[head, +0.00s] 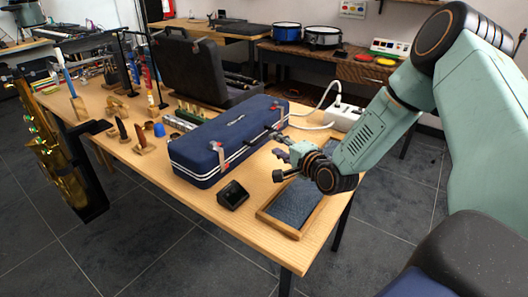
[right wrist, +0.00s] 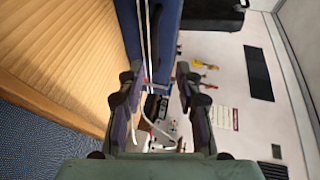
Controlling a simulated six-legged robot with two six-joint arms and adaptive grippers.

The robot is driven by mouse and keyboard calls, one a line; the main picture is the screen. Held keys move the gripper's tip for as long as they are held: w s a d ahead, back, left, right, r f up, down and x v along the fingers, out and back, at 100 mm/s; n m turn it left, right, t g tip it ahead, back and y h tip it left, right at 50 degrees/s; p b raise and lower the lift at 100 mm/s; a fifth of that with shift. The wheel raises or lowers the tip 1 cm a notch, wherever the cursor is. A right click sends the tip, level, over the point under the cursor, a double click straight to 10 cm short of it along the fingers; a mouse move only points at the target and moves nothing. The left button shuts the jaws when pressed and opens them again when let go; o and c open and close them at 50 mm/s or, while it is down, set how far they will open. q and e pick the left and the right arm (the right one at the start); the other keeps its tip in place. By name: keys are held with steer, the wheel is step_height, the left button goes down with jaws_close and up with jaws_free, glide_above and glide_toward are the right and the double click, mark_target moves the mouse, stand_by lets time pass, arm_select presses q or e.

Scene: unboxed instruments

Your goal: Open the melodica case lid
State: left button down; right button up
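The melodica case (head: 212,148) is a long blue box with white trim, lying on the wooden table. Its lid looks shut, with latches on the long front side. My right gripper (head: 277,146) is beside the front side of the case, toward its right end. In the right wrist view my right gripper (right wrist: 157,82) has its fingers spread apart, with nothing held between them. The blue case (right wrist: 165,35) with its white trim lines rises ahead of the fingers there. I cannot tell whether a finger touches it. My left gripper is not in view.
A framed grey mat (head: 296,202) and a small black device (head: 232,195) lie in front of the case. An open black case (head: 195,70) stands behind. Small stands crowd the left.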

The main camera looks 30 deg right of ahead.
mark_target(263, 139)
steer(key=shift+s+f+b, duration=0.1)
steer(key=shift+f+b, duration=0.2)
steer(key=shift+f, duration=0.2)
steer(key=shift+w, duration=0.25)
steer(key=w+b, duration=0.1)
steer(key=w, duration=0.2)
steer(key=w+f+b, duration=0.1)
steer(key=w, duration=0.1)
steer(key=shift+w+f, duration=0.15)
steer(key=shift+w, duration=1.05)
jaws_close()
